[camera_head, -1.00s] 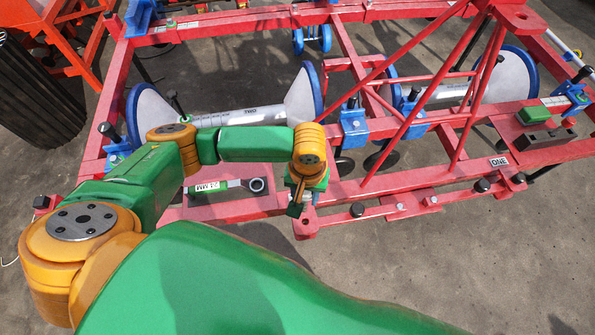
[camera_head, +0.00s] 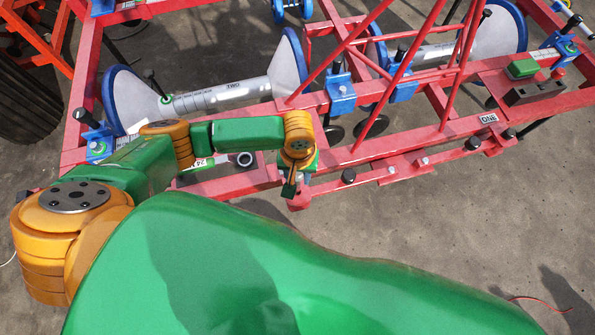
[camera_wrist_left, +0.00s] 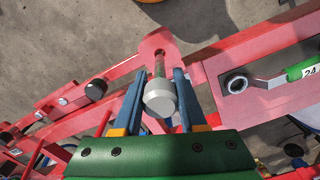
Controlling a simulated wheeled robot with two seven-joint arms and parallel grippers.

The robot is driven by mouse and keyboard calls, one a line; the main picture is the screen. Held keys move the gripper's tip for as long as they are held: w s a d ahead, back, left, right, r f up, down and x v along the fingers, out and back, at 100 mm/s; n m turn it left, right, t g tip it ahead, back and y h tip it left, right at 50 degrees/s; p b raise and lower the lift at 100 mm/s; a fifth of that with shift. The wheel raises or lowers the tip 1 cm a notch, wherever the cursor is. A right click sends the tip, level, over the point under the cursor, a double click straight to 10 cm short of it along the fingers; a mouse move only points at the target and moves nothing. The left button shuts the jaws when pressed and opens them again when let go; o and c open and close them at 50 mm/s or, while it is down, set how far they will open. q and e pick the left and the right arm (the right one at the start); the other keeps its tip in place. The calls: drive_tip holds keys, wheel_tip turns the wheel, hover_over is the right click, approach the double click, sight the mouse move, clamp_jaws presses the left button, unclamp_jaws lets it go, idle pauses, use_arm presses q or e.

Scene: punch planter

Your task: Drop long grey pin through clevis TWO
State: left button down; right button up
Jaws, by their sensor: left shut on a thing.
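My left gripper (camera_head: 289,189) is at the near edge of the red frame, over a red lug (camera_head: 299,201). In the left wrist view its two blue fingers (camera_wrist_left: 158,105) are shut on a grey pin (camera_wrist_left: 158,97) with a round, pale head. The pin's shaft points away from the wrist camera toward the forked red lug, a clevis (camera_wrist_left: 157,42). I cannot tell whether its tip is inside the hole. No TWO label shows on this clevis; one TWO marking (camera_head: 233,84) shows on the grey roller behind. My right gripper is out of view.
A ONE plate (camera_head: 489,118) and a green block (camera_head: 522,68) are on the frame at right.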

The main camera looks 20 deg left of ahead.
use_arm(q)
drive_tip(key=shift+f, duration=0.25)
idle(0.4)
drive_tip(key=shift+r+p, duration=0.1)
drive_tip(key=shift+p, duration=0.4)
idle(0.4)
drive_tip(key=shift+p, duration=0.4)
idle(0.3)
